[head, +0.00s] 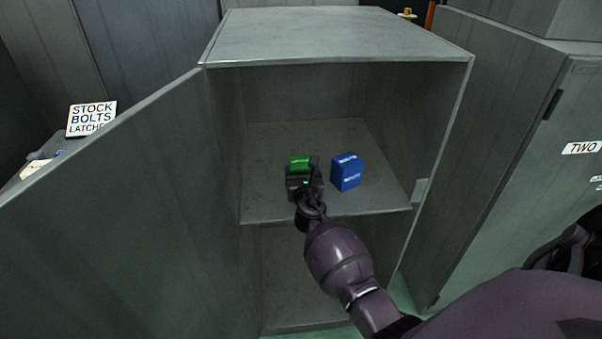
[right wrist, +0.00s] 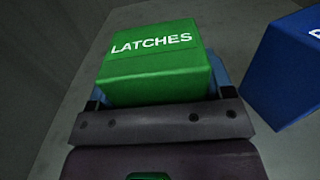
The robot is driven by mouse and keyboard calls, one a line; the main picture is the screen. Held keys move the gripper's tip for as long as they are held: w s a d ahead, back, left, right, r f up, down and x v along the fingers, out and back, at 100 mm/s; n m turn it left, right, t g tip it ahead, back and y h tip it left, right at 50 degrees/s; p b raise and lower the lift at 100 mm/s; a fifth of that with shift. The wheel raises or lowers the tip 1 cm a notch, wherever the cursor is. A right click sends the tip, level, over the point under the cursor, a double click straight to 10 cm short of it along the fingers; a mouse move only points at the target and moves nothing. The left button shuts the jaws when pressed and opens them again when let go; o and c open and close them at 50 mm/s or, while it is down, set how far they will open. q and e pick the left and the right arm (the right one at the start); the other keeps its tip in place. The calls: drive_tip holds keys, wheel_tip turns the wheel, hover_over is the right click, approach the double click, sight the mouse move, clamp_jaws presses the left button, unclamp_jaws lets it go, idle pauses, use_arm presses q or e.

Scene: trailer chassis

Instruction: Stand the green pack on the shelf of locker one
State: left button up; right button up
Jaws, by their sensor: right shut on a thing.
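The green pack (head: 299,162) is inside the open locker, over its shelf (head: 268,203). In the right wrist view the green pack (right wrist: 158,65) is marked LATCHES. My right gripper (head: 304,172) reaches into the locker and is shut on the green pack; its fingers (right wrist: 158,95) lie at the pack's sides. The pack looks upright, at or just above the shelf; I cannot tell whether its base touches. The gripper hides its lower front. My left gripper is not in view.
A blue pack (head: 346,172) stands on the shelf just right of the green one; it also shows in the right wrist view (right wrist: 287,70). The locker door (head: 130,225) is open to the left. Locker TWO (head: 520,160) is at the right. A STOCK BOLTS LATCHES sign (head: 91,118) stands at left.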

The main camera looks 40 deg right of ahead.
drive_tip(key=shift+f, duration=0.25)
drive_tip(key=o, duration=0.9)
drive_tip(key=shift+c, duration=0.2)
drive_tip(key=shift+o, duration=1.1)
drive_tip(key=shift+r, duration=0.15)
